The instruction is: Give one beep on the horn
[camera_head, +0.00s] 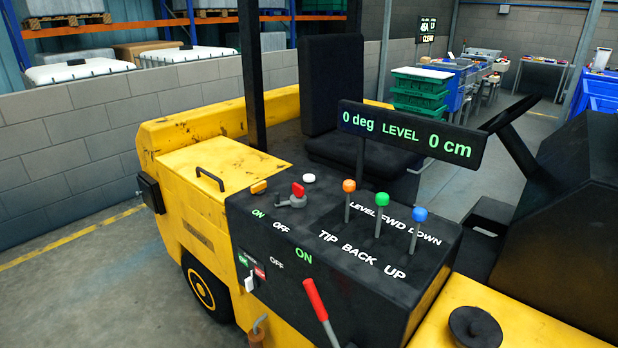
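The black control panel (316,240) of a yellow forklift-like vehicle fills the middle of the head view. A round white button (309,178) sits near its back edge; no horn marking is readable on it. To its left are a red key-like switch (297,190) and a small orange switch (258,187), near ON and OFF labels. Three upright levers stand to the right: orange-topped (348,187), green-topped (382,200) and blue-topped (419,215). Neither gripper is in view.
A red-handled lever (316,300) leans at the panel's front. A display (411,136) reading "0 deg LEVEL 0 cm" stands on a post over the panel. A black seat (332,88), a black steering wheel (512,112) and a dark upright post (251,75) surround it.

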